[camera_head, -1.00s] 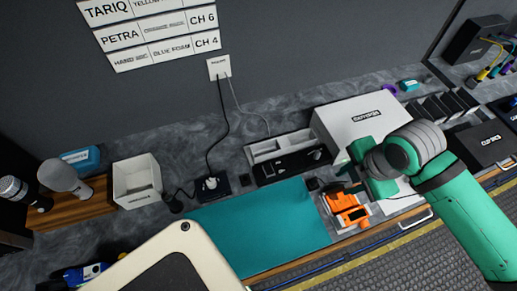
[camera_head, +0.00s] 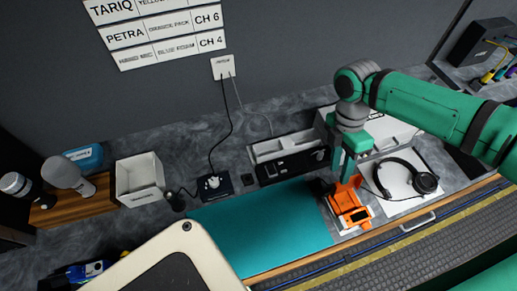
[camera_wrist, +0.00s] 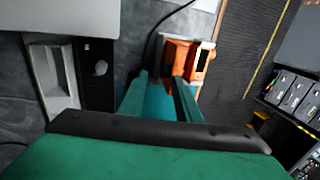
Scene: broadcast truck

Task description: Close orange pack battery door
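The orange pack (camera_head: 351,210) lies on a light mat at the right end of the teal mat, with a dark panel on its top. An orange flap, apparently its battery door (camera_head: 347,187), stands raised at its far side. The orange pack also shows in the wrist view (camera_wrist: 200,64), just beyond the right fingertip. My gripper (camera_head: 345,172) points down right at the pack's far side, close to the flap. Its two green fingers (camera_wrist: 160,80) are apart with nothing seen between them. I cannot tell whether a finger touches the flap.
Black headphones (camera_head: 424,182) lie on a white surface right of the pack. A grey tray unit (camera_head: 285,146) stands behind the teal mat (camera_head: 260,230). A white box (camera_head: 390,130) is behind my arm. The teal mat is clear.

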